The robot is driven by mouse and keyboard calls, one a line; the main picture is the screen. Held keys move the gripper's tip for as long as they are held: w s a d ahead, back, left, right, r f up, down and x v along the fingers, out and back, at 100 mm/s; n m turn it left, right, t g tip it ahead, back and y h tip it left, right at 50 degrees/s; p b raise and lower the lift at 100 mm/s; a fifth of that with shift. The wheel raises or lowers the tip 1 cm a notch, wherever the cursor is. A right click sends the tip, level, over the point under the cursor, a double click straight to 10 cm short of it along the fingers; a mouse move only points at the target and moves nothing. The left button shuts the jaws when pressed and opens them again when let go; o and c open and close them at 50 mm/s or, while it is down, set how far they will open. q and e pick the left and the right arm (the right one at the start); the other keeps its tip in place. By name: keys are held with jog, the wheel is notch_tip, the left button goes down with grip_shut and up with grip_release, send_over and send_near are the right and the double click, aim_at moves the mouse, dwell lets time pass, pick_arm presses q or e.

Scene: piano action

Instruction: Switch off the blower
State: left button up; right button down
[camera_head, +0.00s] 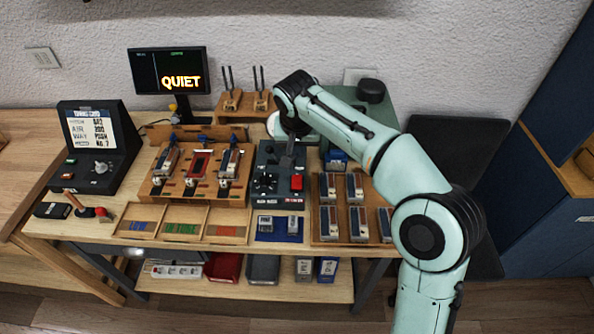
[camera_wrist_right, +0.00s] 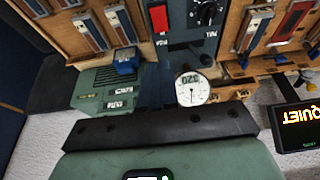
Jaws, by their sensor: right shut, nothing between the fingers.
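A dark grey control box (camera_head: 266,165) stands in the middle of the bench, with a black knob (camera_head: 264,182) and a red switch (camera_head: 296,183) on its front part. In the right wrist view the red switch (camera_wrist_right: 158,18) and the knob (camera_wrist_right: 207,12) show near the top. My right gripper (camera_head: 287,162) is shut and empty, pointing down over the back of this box, behind the red switch. In the wrist view the closed fingers (camera_wrist_right: 155,88) lie beside a round white gauge (camera_wrist_right: 191,89). I cannot tell whether they touch anything. My left gripper is not in view.
A green machine (camera_wrist_right: 100,97) stands behind and right of the box, partly hidden by my right arm. A wooden rack (camera_head: 153,185) stands to the left, wooden trays with metal-and-wood pieces (camera_head: 357,222) to the right. A monitor (camera_head: 168,72) at the back reads QUIET.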

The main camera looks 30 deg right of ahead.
aim_at(298, 177)
jog(key=x, duration=0.9)
jog(key=b+x, duration=0.1)
jog(key=x, duration=0.4)
jog(key=shift+s+a+f, duration=0.15)
jog(key=shift+s, duration=0.25)
